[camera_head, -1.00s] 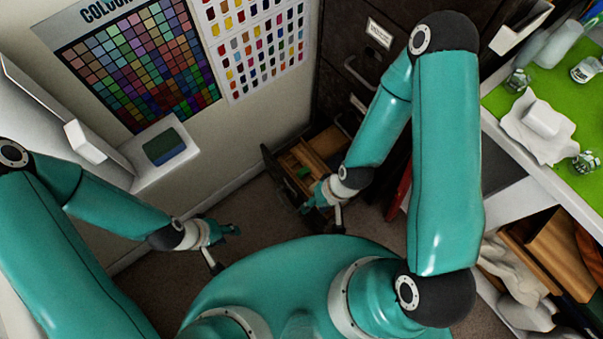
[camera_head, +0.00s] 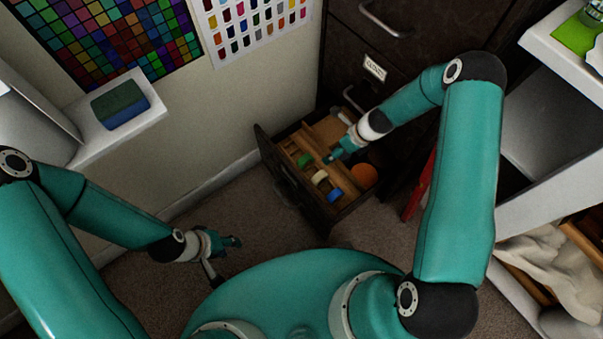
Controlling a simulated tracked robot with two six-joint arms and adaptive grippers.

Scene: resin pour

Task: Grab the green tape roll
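The green tape roll (camera_head: 304,160) lies in the open bottom drawer (camera_head: 289,187) of the dark cabinet, in the left part of the tray. A pale yellow roll (camera_head: 319,177) and a blue roll (camera_head: 335,195) lie in a row with it toward the front right. My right gripper (camera_head: 341,146) is over the drawer, to the right of the green roll and apart from it. Its fingers are small and partly hidden, so I cannot tell their opening. My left gripper (camera_head: 224,257) is open and empty above the carpet, left of the drawer.
An orange round object (camera_head: 364,175) sits at the drawer's right side. Wooden dividers split the drawer. A red object (camera_head: 422,186) stands right of the cabinet. A white shelf (camera_head: 545,195) is at the right. The wall and a ledge with a green-blue block (camera_head: 120,104) are at the left.

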